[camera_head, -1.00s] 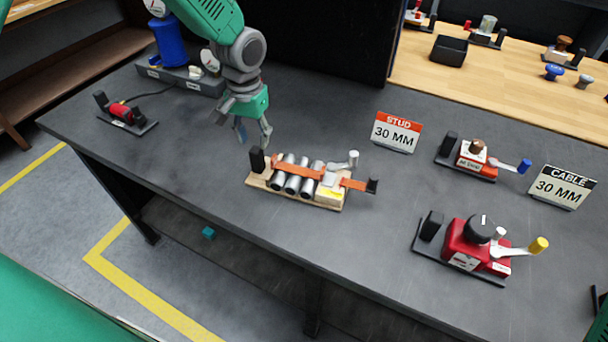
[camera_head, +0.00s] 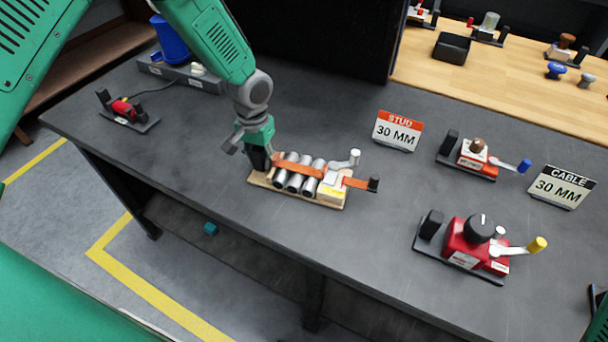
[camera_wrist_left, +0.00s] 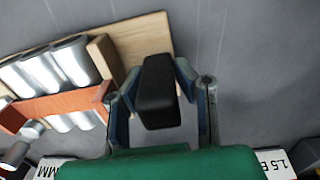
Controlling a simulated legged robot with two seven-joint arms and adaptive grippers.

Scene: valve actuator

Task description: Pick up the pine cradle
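The pine cradle (camera_head: 317,199) is a pale wooden base on the grey bench, carrying several metal cylinders under an orange strap. A black upright grip (camera_wrist_left: 158,92) stands at its left end, and a small white-knobbed lever at its right. My left gripper (camera_head: 257,154) is down at that left end. In the wrist view its two fingers are on either side of the black grip, close to it, with some gap still showing, so it looks open around it. The cradle rests on the bench. My right gripper is not in view.
A red device with a black knob (camera_head: 480,228) and a smaller red one (camera_head: 474,158) stand to the right. Cards (camera_head: 397,131) and (camera_head: 562,187) read 30 MM. A red item on a black base (camera_head: 127,112) lies at left. The bench's front edge is close to the cradle.

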